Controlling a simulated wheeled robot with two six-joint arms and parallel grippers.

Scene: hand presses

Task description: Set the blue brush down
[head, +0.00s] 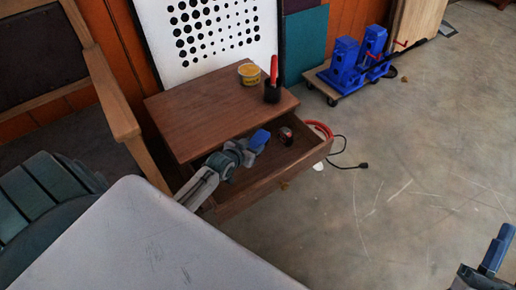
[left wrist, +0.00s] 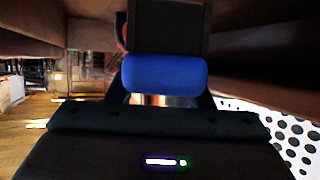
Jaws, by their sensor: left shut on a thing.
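My left gripper (head: 245,152) is at the left part of an open wooden drawer (head: 262,187). It is shut on the blue brush (head: 259,139), whose blue end shows at the gripper's tip. In the left wrist view the blue brush (left wrist: 165,73) lies across between the fingers, with a dark block beyond it. I cannot tell whether the brush touches the drawer. My right gripper (head: 485,268) is cut off at the bottom right corner; a blue part shows on it, and its jaws are not clear.
A small red and black item (head: 286,136) lies in the drawer. On the cabinet top (head: 205,110) stand a yellow tin (head: 249,73) and a red-handled brush (head: 272,82). A red coil (head: 320,130) and a black cable (head: 348,164) are beyond the drawer.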

